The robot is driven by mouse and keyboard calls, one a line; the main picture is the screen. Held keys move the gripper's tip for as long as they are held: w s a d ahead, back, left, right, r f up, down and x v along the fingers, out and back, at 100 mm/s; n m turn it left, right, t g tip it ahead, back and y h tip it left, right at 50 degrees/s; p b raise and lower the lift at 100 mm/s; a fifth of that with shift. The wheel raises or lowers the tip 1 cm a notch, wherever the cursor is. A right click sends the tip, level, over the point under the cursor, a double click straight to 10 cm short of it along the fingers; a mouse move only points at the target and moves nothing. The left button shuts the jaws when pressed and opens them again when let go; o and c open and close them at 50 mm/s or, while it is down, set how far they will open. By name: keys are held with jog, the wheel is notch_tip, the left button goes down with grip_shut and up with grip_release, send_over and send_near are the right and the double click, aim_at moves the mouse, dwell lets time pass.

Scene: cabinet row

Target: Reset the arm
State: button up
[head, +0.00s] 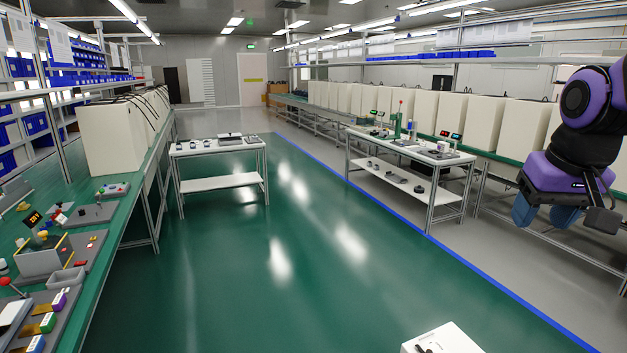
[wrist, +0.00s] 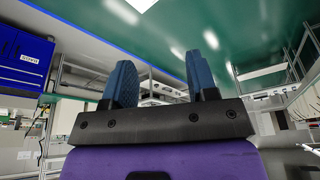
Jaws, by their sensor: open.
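My gripper (head: 545,214) hangs from my purple and black arm at the right side of the head view. Its two blue fingers point down in front of the right-hand bench row. In the wrist view my gripper (wrist: 160,84) shows two blue fingers standing apart with a clear gap between them. It is open and empty. Nothing touches the fingers in either view.
A green workbench (head: 112,240) with parts runs along the left. Two white tables, one centre-left (head: 217,148) and one centre-right (head: 405,150), stand on the floor. The green floor (head: 290,270) between is clear. A white box (head: 443,338) is at the bottom edge.

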jog(key=s+a+r+n+t, duration=0.1)
jog(key=s+a, duration=0.2)
jog(key=s, duration=0.9)
jog(key=shift+a+t, duration=0.3)
jog(key=shift+a, duration=0.1)
